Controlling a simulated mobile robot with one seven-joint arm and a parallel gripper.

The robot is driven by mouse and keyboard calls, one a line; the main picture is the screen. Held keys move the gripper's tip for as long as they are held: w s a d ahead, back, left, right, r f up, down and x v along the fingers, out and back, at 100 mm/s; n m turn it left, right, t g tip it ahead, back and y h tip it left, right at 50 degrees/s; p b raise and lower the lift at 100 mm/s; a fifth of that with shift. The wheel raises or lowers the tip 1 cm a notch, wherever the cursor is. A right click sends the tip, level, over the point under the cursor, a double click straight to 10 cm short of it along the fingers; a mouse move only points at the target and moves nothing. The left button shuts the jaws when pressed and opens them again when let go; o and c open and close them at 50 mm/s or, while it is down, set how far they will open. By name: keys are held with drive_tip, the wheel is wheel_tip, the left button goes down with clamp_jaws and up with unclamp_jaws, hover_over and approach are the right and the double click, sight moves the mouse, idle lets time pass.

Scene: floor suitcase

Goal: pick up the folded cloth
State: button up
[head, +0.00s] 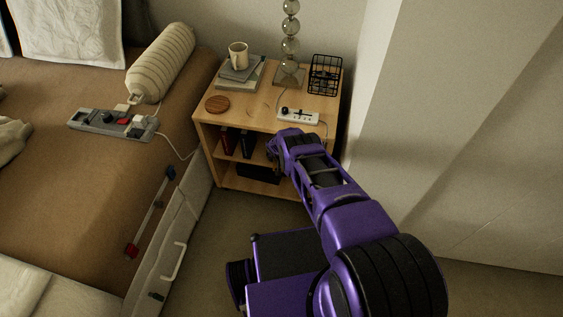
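A crumpled beige cloth (12,138) lies on the brown bed cover at the left edge of the head view, partly cut off. A pale, flat cloth-like piece (20,287) shows at the bottom left corner, also cut off. I cannot tell which of them is the folded cloth. My gripper (272,150) is at the end of the purple arm, in front of the nightstand and far to the right of both. Its fingers are small and dark, so their opening is unclear. I see nothing held in it.
The wooden nightstand (228,117) holds books, a mug (238,55), a lamp (290,45), a wire basket (325,75) and a power strip (298,115). A grey multi-socket strip (112,123) and a bolster (162,62) lie on the bed. A pale case side with a handle (172,263) stands along the bed edge.

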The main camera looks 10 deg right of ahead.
drive_tip(key=c, duration=1.1)
drive_tip(key=shift+r, duration=0.25)
